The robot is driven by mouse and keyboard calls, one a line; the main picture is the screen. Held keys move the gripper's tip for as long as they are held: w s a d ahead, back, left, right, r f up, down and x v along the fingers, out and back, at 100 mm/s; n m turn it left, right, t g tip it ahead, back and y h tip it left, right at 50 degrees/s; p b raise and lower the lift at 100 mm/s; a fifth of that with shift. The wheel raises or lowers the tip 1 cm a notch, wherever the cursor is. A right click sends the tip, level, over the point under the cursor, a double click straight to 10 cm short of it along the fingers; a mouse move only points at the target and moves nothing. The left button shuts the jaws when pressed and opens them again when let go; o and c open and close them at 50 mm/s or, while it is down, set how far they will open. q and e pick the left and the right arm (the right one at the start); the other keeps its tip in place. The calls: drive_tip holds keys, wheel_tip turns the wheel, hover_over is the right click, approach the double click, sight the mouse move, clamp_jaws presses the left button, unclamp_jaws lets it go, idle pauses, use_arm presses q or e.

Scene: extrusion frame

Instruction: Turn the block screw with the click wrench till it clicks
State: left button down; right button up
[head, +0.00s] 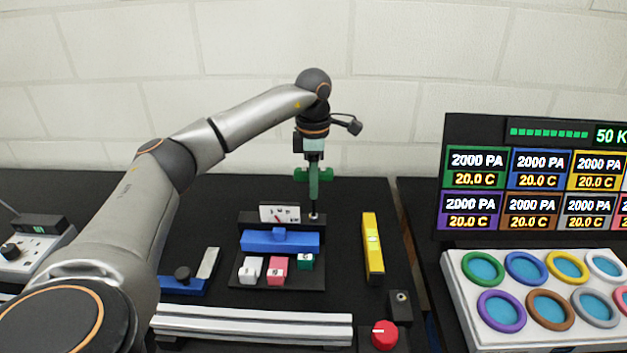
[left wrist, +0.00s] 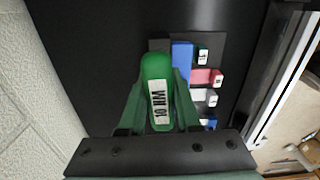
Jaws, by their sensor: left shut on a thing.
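The click wrench (head: 314,190) is green with a thin dark shaft and stands close to upright. My left gripper (head: 313,174) is shut on its upper part. In the left wrist view, the wrench head (left wrist: 158,75) with a "10 NM" label sits between the two green fingers of my left gripper (left wrist: 158,104). The shaft's lower end is at a small silver screw (head: 314,216), at the back right of the blue block (head: 265,241). Whether the tip is seated in the screw cannot be told. My right gripper is not in view.
White, pink (head: 277,269) and green blocks sit in front. A yellow level (head: 372,248) lies to the right, a red knob (head: 385,335) at the front right. An aluminium extrusion (head: 253,326) spans the front.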

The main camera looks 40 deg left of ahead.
use_arm(q)
drive_tip(key=shift+f, duration=0.7)
idle(1.1)
drive_tip(key=shift+m+p, duration=0.45)
drive_tip(key=shift+m, duration=0.15)
idle(0.4)
drive_tip(key=shift+m, duration=0.9)
drive_tip(key=shift+n, duration=0.9)
